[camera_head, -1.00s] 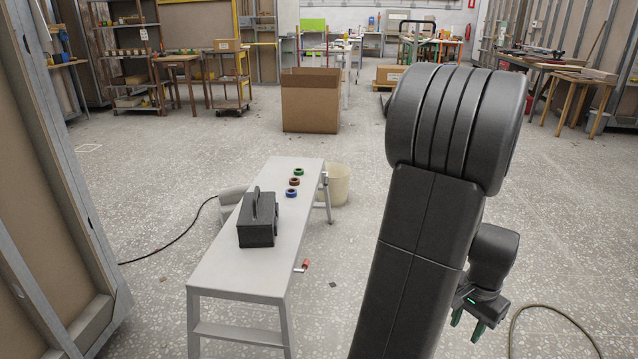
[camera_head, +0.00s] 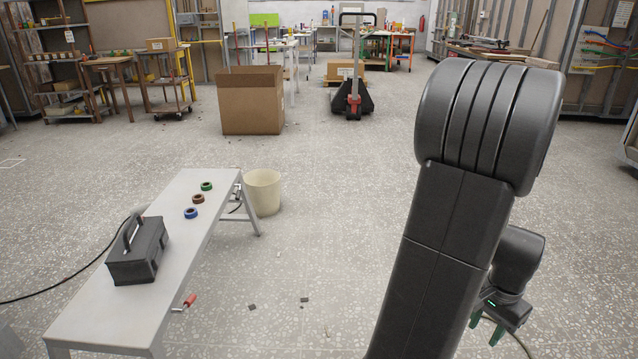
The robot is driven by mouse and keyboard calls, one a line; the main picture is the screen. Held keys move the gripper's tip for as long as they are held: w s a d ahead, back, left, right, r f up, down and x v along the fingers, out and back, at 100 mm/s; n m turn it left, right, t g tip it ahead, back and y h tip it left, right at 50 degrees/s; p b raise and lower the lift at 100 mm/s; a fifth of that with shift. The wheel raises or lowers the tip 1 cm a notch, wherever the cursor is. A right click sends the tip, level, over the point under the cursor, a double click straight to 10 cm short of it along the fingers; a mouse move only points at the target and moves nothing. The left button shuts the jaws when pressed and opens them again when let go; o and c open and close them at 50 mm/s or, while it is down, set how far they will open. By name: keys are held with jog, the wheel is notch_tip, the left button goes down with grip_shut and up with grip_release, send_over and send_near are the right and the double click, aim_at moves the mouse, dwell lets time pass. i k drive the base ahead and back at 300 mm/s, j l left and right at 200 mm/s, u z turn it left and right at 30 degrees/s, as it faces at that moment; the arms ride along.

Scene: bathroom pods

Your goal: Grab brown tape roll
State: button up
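The brown tape roll (camera_head: 198,199) lies flat on the grey bench (camera_head: 112,309), between a green tape roll (camera_head: 206,186) behind it and a blue tape roll (camera_head: 191,213) in front of it. All three are near the far end of the bench. My gripper (camera_head: 484,327) hangs at the lower right, well to the right of the bench and far from the rolls. Its two green-tipped fingers are apart with nothing visible between them.
A black toolbox (camera_head: 138,250) stands on the bench, left of the rolls. A cream bucket (camera_head: 263,192) stands on the floor beside the bench's far end. A red-handled tool (camera_head: 186,302) shows at the bench's right edge. The floor between bench and arm is mostly clear.

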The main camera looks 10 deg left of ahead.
aim_at(198, 198)
jog(key=i+u, duration=0.25)
jog(key=i, duration=0.3)
jog(key=i+l+u, duration=0.1)
jog(key=i+u, duration=0.2)
jog(key=i, duration=0.2)
jog(key=i+l+u, duration=0.25)
jog(key=i, duration=0.25)
jog(key=i+j+u, duration=0.1)
jog(key=i+u, duration=0.15)
jog(key=u, duration=0.2)
jog(key=i+u, duration=0.25)
jog(key=u, duration=0.2)
jog(key=i+u, duration=0.25)
jog(key=u, duration=0.25)
jog(key=i+l+u, duration=0.2)
jog(key=u, duration=0.25)
jog(key=i+l+u, duration=0.1)
jog(key=u, duration=0.2)
jog(key=i+l+u, duration=0.15)
jog(key=i+u, duration=0.15)
